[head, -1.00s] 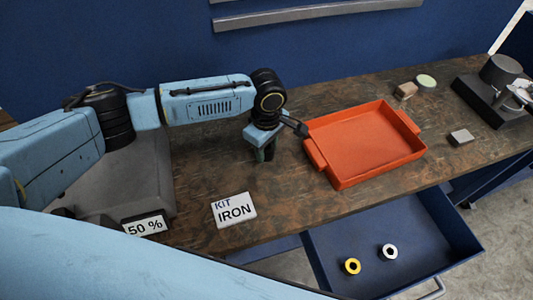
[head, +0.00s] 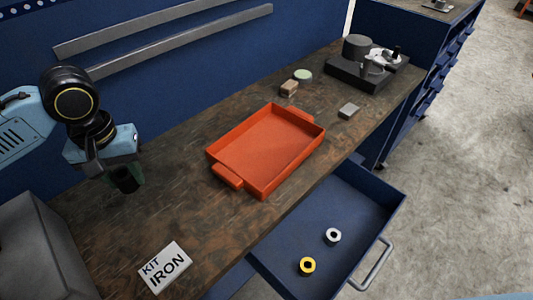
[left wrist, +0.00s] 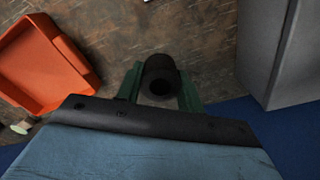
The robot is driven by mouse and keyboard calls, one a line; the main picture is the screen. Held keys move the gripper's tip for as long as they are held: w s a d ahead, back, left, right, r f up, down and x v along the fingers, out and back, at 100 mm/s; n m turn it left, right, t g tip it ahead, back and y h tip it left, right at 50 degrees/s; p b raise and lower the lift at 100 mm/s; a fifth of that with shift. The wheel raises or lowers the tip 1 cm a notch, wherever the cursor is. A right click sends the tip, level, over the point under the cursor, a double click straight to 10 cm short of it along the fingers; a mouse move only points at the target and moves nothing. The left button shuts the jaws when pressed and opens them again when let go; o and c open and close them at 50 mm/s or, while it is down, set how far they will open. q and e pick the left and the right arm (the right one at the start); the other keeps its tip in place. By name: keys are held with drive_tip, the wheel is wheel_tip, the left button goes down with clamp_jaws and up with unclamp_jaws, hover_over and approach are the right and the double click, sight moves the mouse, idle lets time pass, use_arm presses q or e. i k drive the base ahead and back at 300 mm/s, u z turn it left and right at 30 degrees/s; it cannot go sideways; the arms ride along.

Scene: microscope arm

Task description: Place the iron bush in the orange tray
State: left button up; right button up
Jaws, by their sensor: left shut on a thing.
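The iron bush, a dark hollow cylinder, shows between the green fingers of my left gripper in the left wrist view (left wrist: 160,80). My left gripper (head: 124,178) is shut on the iron bush (head: 126,181) over the left part of the bench. Whether the bush touches the bench is hard to tell. The orange tray (head: 235,140) lies on the bench to the right of the gripper and looks empty. It also shows at the left of the left wrist view (left wrist: 50,50). My right gripper is not in view.
A card reading KIT IRON (head: 165,267) lies near the front edge. An open blue drawer (head: 355,205) holds a yellow ring (head: 307,266) and a white ring (head: 333,236). A grey box (head: 40,245) stands left. Small blocks and a dark device (head: 365,65) are beyond the tray.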

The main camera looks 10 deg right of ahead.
sight(261, 155)
drive_tip(key=k, duration=1.25)
drive_tip(key=z, duration=0.7)
drive_tip(key=i, duration=0.5)
drive_tip(key=z, duration=0.8)
drive_tip(key=i, duration=1)
drive_tip(key=u, duration=0.95)
drive_tip(key=i, duration=0.45)
drive_tip(key=u, duration=0.45)
